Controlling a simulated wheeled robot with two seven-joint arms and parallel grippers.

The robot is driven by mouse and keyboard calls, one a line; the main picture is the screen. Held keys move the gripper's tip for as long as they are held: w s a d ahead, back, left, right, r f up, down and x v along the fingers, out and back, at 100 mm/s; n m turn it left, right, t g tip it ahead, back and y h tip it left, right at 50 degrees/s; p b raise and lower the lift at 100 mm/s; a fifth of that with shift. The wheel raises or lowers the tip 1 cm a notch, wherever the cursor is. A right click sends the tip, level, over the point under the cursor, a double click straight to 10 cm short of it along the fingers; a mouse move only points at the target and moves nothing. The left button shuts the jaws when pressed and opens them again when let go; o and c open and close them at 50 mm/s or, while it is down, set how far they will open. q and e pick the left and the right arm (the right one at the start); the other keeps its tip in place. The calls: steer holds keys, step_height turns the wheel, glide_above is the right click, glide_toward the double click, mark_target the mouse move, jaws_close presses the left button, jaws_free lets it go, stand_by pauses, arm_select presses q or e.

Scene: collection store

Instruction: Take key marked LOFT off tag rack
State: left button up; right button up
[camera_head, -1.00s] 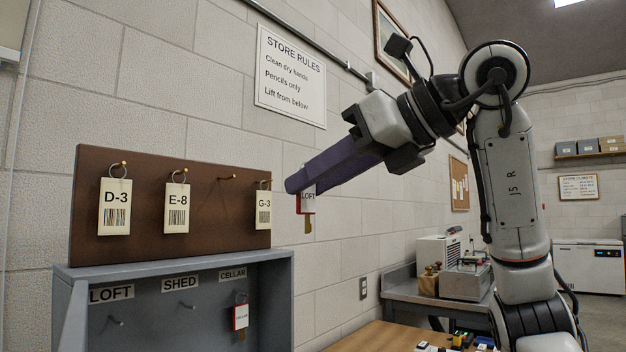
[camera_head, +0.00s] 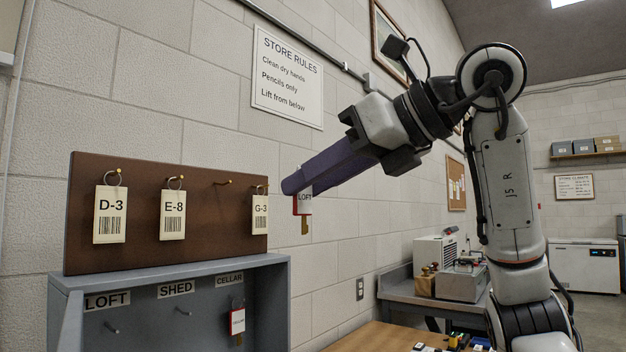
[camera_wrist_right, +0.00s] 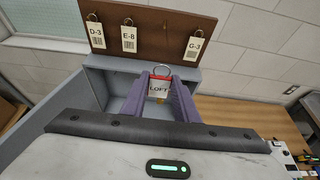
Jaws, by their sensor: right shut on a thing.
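The key marked LOFT (camera_head: 304,202) has a red and white tag with a brass key below it. My right gripper (camera_head: 292,187), with purple fingers, is shut on it and holds it in the air just right of the tag rack's end. The LOFT tag (camera_wrist_right: 158,89) and its ring also show between the fingers in the right wrist view. The brown tag rack (camera_head: 200,222) bears tags D-3 (camera_head: 110,215), E-8 (camera_head: 173,215) and G-3 (camera_head: 260,214) on pegs. One peg (camera_head: 223,183) between E-8 and G-3 is bare. My left gripper is not in view.
Below the rack stands a grey key cabinet (camera_head: 290,300) with LOFT, SHED and CELLAR labels. Its LOFT hook (camera_head: 111,327) and SHED hook (camera_head: 187,312) are bare; a CELLAR key (camera_head: 237,320) hangs there. A wooden table (camera_head: 375,335) is at the lower right.

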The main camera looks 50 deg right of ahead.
steer(key=shift+s, duration=0.25)
steer(key=shift+s+d+r+p, duration=0.15)
steer(key=shift+s+p, duration=0.2)
steer(key=shift+s, duration=0.75)
steer(key=shift+s, duration=0.15)
steer(key=p, duration=0.4)
glide_toward(305, 193)
steer(key=shift+s+f, duration=1)
steer(key=shift+s, duration=1.1)
steer(key=shift+d, duration=0.1)
